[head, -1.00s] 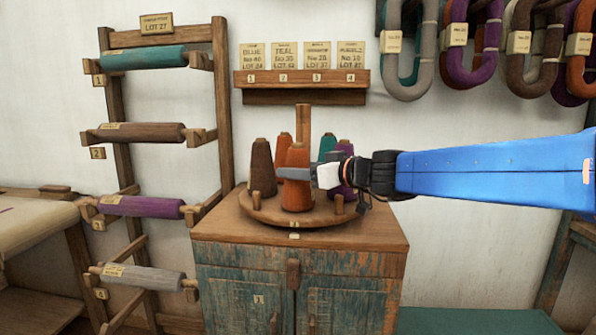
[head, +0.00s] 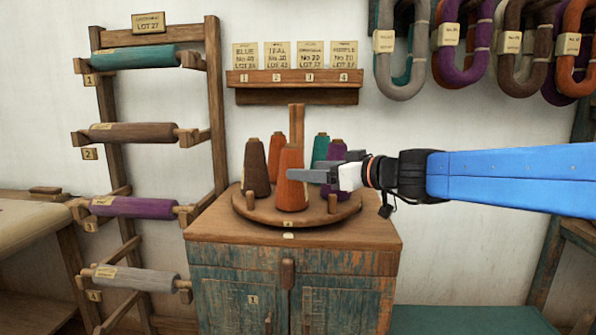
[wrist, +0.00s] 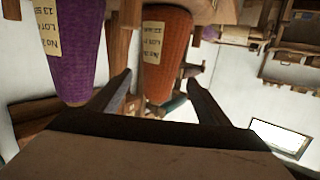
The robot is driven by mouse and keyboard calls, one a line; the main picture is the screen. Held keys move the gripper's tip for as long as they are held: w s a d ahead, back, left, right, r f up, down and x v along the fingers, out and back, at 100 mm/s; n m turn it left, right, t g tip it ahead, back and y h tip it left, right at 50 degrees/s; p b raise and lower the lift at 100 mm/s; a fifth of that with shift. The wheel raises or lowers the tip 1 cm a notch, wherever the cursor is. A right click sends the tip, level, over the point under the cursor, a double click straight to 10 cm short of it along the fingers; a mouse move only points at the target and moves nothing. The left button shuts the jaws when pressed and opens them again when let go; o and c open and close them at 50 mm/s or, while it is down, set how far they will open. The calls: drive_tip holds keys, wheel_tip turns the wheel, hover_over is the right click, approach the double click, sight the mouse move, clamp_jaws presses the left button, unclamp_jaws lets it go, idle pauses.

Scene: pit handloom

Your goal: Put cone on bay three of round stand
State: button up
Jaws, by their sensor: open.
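An orange cone (head: 290,192) stands upright at the front of the round stand (head: 262,216), which sits on a cabinet top. In the wrist view the orange cone (wrist: 167,50), with a pale label, lies ahead of and between the open fingers of my gripper (wrist: 158,90). In the head view my gripper (head: 300,176) comes in from the right, and its tips overlap the cone's right side. I cannot tell whether they touch it. The stand's small front tag (head: 287,224) is too small to read. A purple cone (wrist: 80,50) is beside the left finger in the wrist view.
A brown cone (head: 255,168), another orange cone (head: 277,148) and a teal cone (head: 320,149) also stand there. Short pegs (head: 332,204) rise near the rim, and a wooden post (head: 297,120) stands behind. A roll rack (head: 214,120) is at left; hanging yarn hanks (head: 400,85) are upper right.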

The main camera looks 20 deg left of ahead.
drive_tip(key=v, duration=0.5)
drive_tip(key=s+d+f+m+h, duration=0.4)
drive_tip(key=s+d+f, duration=0.4)
drive_tip(key=d, duration=0.6)
drive_tip(key=s+d+f+m+h, duration=0.5)
drive_tip(key=s+d+f, duration=0.4)
drive_tip(key=d+f, duration=0.3)
drive_tip(key=s+d+f+m+g+h, duration=0.1)
drive_tip(key=s+d+f+m+h, duration=0.3)
drive_tip(key=d, duration=1.4)
drive_tip(key=s+f+h, duration=0.2)
drive_tip(key=s+f, duration=0.2)
drive_tip(key=f, duration=0.2)
drive_tip(key=shift+s+d+f+m, duration=0.2)
drive_tip(key=shift+s+f+m, duration=0.1)
drive_tip(key=shift+s+f, duration=0.1)
drive_tip(key=shift+r, duration=0.1)
